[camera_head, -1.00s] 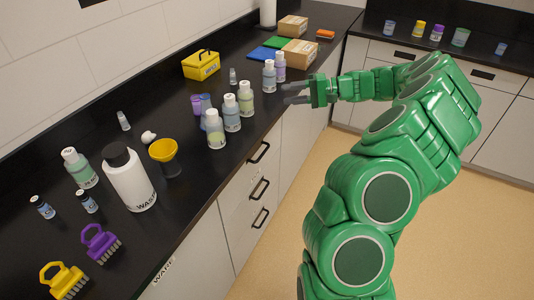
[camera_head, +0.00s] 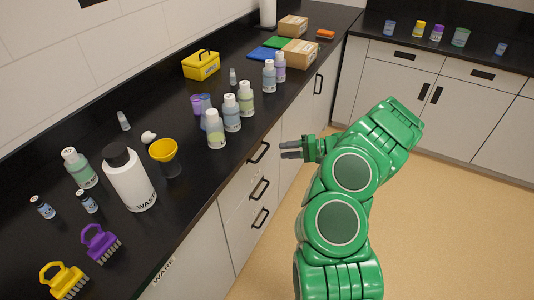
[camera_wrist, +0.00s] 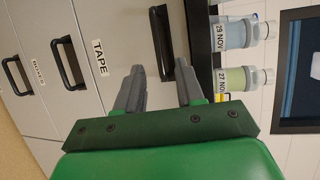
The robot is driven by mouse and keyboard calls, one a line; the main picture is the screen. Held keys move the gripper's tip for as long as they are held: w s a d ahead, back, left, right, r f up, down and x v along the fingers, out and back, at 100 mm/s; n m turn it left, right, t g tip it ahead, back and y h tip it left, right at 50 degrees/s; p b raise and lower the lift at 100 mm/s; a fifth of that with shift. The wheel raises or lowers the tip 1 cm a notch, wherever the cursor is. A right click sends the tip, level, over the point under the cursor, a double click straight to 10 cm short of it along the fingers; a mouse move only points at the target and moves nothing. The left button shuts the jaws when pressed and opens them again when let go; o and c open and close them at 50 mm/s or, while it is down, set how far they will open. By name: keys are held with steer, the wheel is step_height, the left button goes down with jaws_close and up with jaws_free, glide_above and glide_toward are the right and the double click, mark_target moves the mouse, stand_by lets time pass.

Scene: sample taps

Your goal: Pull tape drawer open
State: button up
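The drawer labelled TAPE (camera_wrist: 100,57) looks like the top drawer of the stack in the wrist view, which is turned sideways. Its black bar handle (camera_wrist: 162,40) lies ahead of my gripper (camera_wrist: 159,66), in line with the gap between the two grey fingers. The fingers are open and empty, and appear short of the handle. In the head view my gripper (camera_head: 290,150) is just right of the top drawer handle (camera_head: 259,153), apart from it. The drawer looks closed.
Below are the middle handle (camera_head: 260,188) and bottom handle (camera_head: 260,217). Several bottles (camera_head: 232,113) stand near the edge of the black counter (camera_head: 185,215) above. A cabinet handle (camera_head: 318,84) is further along. The floor (camera_head: 440,220) to the right is clear.

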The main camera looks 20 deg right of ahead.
steer(key=x, duration=0.8)
steer(key=shift+s+f, duration=0.1)
steer(key=shift+d, duration=0.1)
jaws_close()
